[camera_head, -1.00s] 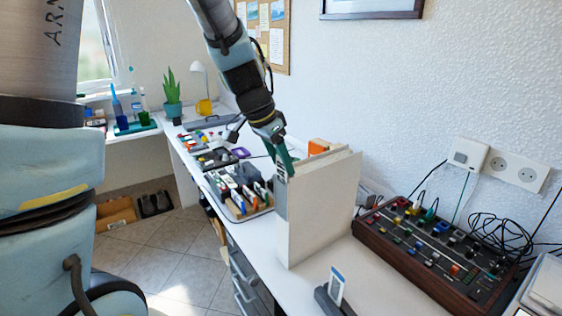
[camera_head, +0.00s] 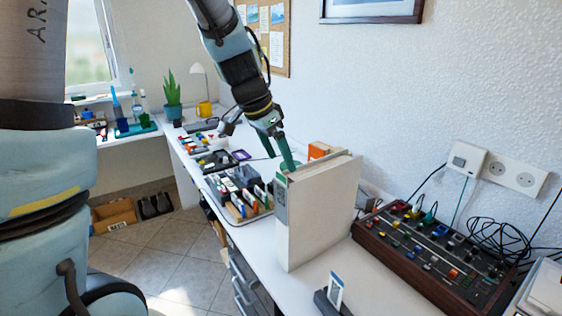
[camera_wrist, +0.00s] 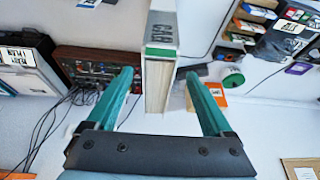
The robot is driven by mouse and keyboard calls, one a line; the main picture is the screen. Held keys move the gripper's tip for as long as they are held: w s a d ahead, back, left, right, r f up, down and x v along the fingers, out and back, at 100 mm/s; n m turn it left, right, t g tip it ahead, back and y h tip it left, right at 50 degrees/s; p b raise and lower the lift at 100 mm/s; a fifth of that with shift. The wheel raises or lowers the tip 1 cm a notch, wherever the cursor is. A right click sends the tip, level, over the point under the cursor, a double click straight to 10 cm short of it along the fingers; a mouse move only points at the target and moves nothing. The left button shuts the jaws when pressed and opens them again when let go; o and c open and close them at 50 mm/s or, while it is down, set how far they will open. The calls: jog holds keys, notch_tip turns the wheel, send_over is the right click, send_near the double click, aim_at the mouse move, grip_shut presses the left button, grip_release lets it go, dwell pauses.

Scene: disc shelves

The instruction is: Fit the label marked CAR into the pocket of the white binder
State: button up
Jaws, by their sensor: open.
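The white binder (camera_head: 322,215) stands upright on the desk, its narrow spine facing the front left. A grey label with a green end (camera_head: 281,200) sits at the upper part of the spine. In the wrist view, the label marked CAR (camera_wrist: 161,30) lies along the spine of the binder (camera_wrist: 157,84), green end at the binder's top. It appears to be in the spine pocket; the pocket's edges are too small to make out. My gripper (camera_head: 286,166) is just above the binder's top. Its green fingers (camera_wrist: 159,74) are open, one each side of the binder, holding nothing.
A small stand with a blue-white card (camera_head: 336,288) is in front of the binder. A mixer panel (camera_head: 437,245) with cables is to the right. A tray of several items (camera_head: 238,205) and an orange box (camera_head: 319,150) are behind. Clear desk lies right of the binder's foot.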

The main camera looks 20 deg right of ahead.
jog(key=b+v, duration=0.2)
jog(key=v, duration=0.8)
jog(key=s+a+f+n+y, duration=0.1)
jog(key=a+f+n+y, duration=0.1)
jog(key=a+f+n, duration=0.5)
jog(key=s+a+f+n+y, duration=0.2)
jog(key=a+f+n, duration=0.5)
jog(key=a, duration=1.2)
notch_tip(320, 180, down, 3)
jog(key=shift+r+t, duration=0.15)
jog(key=shift+t, duration=0.15)
